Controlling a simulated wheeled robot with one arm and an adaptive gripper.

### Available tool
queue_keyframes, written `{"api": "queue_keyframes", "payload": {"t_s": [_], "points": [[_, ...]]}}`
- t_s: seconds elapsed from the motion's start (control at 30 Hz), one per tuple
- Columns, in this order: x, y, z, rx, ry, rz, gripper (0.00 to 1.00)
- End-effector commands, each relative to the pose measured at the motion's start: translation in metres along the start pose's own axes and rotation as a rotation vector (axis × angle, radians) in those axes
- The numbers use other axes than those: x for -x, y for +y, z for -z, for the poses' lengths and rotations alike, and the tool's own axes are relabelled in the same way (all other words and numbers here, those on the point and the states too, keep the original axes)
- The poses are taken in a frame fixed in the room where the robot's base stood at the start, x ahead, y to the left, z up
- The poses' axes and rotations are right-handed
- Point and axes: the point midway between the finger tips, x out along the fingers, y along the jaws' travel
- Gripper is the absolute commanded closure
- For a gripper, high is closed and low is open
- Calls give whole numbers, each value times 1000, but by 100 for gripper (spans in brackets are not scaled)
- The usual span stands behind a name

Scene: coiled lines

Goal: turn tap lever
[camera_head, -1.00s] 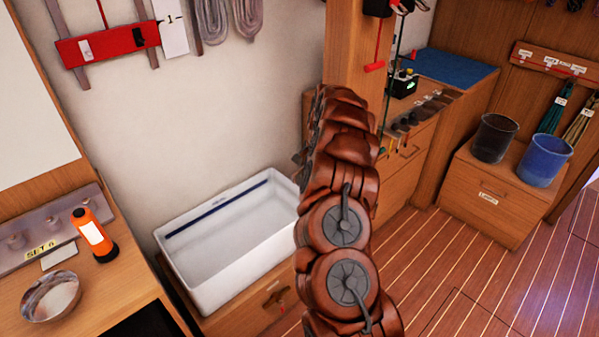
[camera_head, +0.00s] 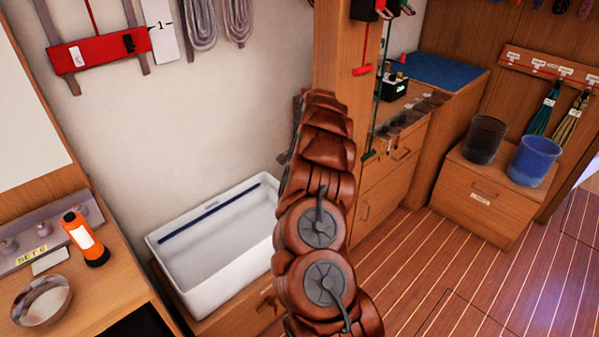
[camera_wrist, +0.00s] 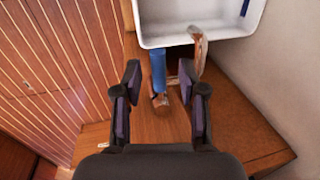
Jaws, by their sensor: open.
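The tap shows in the wrist view beside the white basin (camera_wrist: 182,33). It has a blue lever (camera_wrist: 158,72) and a copper-brown spout (camera_wrist: 197,52) that reaches over the basin's edge. A round copper base (camera_wrist: 162,100) sits at the lever's near end. My gripper (camera_wrist: 160,88) is open, its two dark fingers spread on either side of the lever, with no clear contact. Their height above it cannot be told. In the head view my arm hides the tap and gripper behind the basin's right end (camera_head: 200,290).
An orange torch (camera_head: 84,238) and a bowl (camera_head: 42,302) stand on the left counter. A wooden post (camera_head: 335,60) rises behind my arm. Dark and blue bins (camera_head: 535,162) stand on a low cabinet at right. The striped floor (camera_head: 480,270) is clear.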

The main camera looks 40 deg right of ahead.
Motion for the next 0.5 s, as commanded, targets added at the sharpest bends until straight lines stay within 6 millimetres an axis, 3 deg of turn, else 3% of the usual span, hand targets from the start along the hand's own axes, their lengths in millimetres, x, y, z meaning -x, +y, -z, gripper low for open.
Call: {"api": "queue_keyframes", "payload": {"t_s": [0.27,0.5], "points": [[3,0,0,1,-1,0,59],[27,0,0,0,0,2,59]]}}
